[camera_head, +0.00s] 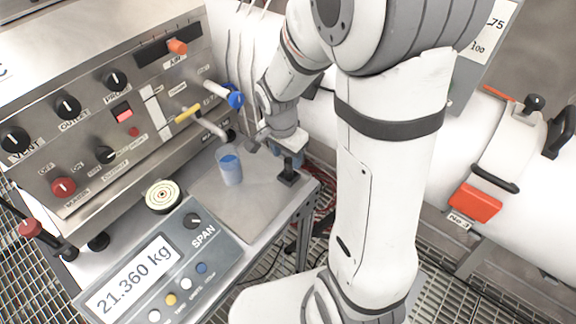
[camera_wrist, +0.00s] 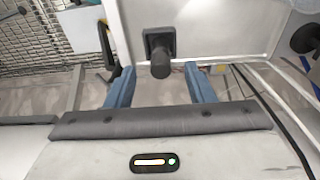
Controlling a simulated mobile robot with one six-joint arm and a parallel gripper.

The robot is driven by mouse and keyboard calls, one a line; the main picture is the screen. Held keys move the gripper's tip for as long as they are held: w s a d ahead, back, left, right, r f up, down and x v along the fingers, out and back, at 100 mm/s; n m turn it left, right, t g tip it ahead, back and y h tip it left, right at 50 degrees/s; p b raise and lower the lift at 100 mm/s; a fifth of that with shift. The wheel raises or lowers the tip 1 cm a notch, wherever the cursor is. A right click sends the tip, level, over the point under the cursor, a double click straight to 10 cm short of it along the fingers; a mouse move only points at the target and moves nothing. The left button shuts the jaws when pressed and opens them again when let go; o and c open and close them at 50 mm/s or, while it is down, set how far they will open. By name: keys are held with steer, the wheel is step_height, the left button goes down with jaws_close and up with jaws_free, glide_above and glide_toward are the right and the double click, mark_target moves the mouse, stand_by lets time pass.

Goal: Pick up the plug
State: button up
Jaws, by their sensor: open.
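The plug appears to be the small black upright piece (camera_head: 288,174) with a square foot, near the right corner of the steel worktop. In the wrist view the black piece (camera_wrist: 160,52) stands out ahead, with its rounded end between the lines of the two fingers. My gripper (camera_head: 291,157) is just above and behind it in the head view, partly hidden by my own wrist. In the wrist view my gripper (camera_wrist: 160,70) has two blue fingers wide apart with nothing held. Whether either finger touches the black piece cannot be told.
A scale (camera_head: 160,269) reads 21.360 kg. A control panel (camera_head: 92,128) rises behind. A white cylinder (camera_head: 500,180) lies at right.

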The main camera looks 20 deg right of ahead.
mark_target(288, 160)
steer(key=shift+w+d+f, duration=0.15)
steer(key=shift+f, duration=0.55)
steer(key=shift+w+d+f, duration=0.15)
steer(key=shift+f, duration=0.6)
steer(key=shift+w+d+f, duration=0.15)
steer(key=shift+f, duration=0.55)
steer(key=shift+c, duration=0.4)
jaws_close()
